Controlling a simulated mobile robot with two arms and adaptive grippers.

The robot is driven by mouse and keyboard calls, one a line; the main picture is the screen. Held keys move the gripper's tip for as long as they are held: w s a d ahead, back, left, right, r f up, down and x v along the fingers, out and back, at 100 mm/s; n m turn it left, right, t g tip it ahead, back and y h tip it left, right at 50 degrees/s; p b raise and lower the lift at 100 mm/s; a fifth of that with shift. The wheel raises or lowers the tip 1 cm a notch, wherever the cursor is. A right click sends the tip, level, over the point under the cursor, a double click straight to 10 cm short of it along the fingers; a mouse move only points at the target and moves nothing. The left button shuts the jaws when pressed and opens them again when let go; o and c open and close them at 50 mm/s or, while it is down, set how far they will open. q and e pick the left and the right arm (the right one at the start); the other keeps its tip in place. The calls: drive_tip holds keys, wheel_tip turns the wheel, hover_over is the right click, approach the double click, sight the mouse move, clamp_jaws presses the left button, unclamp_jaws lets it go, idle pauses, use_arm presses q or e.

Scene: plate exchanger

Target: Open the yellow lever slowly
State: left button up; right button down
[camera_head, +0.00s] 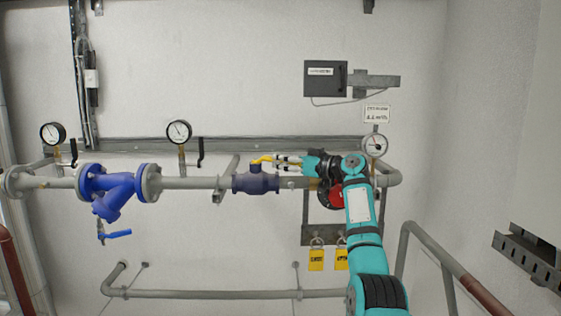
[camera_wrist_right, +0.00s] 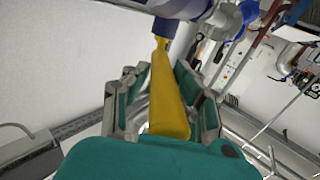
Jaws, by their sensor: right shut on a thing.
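The yellow lever (camera_wrist_right: 168,95) runs lengthwise between the fingers of my right gripper (camera_wrist_right: 162,100) in the right wrist view, and the gripper is shut on it. In the head view the lever's yellow end (camera_head: 262,159) shows at the top of the dark blue valve (camera_head: 256,182) in the grey pipe. My right gripper (camera_head: 287,162) reaches it from the right, lying nearly level above the pipe. The rest of the lever is hidden by the fingers there. My left gripper is not in view.
A blue strainer (camera_head: 118,185) with a small blue handle (camera_head: 117,234) sits left on the pipe. Gauges (camera_head: 179,132) stand above it. A red part (camera_head: 336,196) and yellow padlocks (camera_head: 316,260) are beside my right arm. A grey box (camera_head: 325,79) hangs on the wall above.

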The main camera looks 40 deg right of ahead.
drive_tip(key=c, duration=1.3)
unclamp_jaws()
drive_tip(key=shift+s+d+r, duration=0.1)
drive_tip(key=shift+d+r, duration=0.2)
drive_tip(key=shift+c, duration=0.2)
drive_tip(key=shift+o, duration=1.2)
drive_tip(key=shift+d+f, duration=0.15)
drive_tip(key=shift+f, duration=0.05)
drive_tip(key=shift+a+r, duration=0.15)
drive_tip(key=shift+a, duration=0.05)
wheel_tip(320, 180, up, 10)
drive_tip(key=shift+d+f, duration=0.15)
